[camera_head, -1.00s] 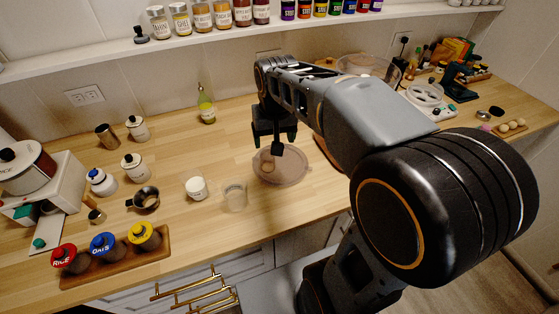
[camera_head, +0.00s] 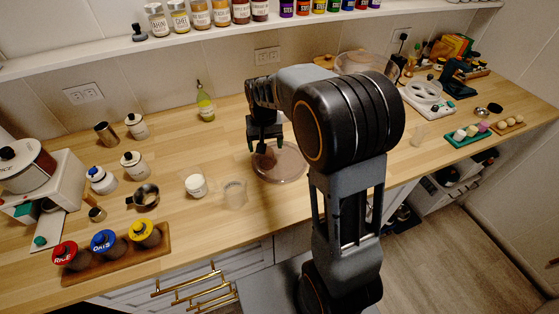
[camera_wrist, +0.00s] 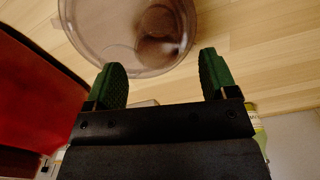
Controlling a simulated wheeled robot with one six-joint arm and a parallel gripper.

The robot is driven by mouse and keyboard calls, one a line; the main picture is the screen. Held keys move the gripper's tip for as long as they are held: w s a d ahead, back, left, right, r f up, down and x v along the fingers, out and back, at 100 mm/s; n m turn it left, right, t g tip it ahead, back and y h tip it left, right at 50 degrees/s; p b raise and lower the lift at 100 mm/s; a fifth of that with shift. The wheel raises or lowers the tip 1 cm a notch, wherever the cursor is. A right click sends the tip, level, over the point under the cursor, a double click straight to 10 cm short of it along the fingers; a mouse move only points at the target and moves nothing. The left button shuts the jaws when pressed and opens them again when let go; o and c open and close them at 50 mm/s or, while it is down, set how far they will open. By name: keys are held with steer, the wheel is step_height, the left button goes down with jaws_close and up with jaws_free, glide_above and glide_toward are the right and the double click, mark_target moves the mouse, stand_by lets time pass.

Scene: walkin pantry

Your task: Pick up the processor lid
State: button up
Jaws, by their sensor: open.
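The processor lid (camera_head: 287,171) looks like a round, see-through, brownish disc with a raised rim. It lies flat on the wooden counter near the middle. In the wrist view the lid (camera_wrist: 100,32) fills the top left, with a round raised part on it, and it sits beyond my fingertips. My gripper (camera_head: 265,147) is open, just above the lid's back-left edge. Its two green-padded fingers also show in the wrist view (camera_wrist: 162,75), with nothing between them. My arm hides part of the counter behind the lid.
A clear glass (camera_head: 234,193) and a white jar (camera_head: 196,186) stand left of the lid. A green bottle (camera_head: 205,103) stands behind, near the wall. A red object (camera_wrist: 35,100) is close at the left of the wrist view.

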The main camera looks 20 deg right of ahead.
mark_target(281, 156)
steer(key=shift+w+f+p, duration=0.1)
steer(key=shift+f+p, duration=0.35)
steer(key=shift+f, duration=2.15)
steer(key=c, duration=1.1)
steer(key=shift+r, duration=0.1)
steer(key=shift+c, duration=0.2)
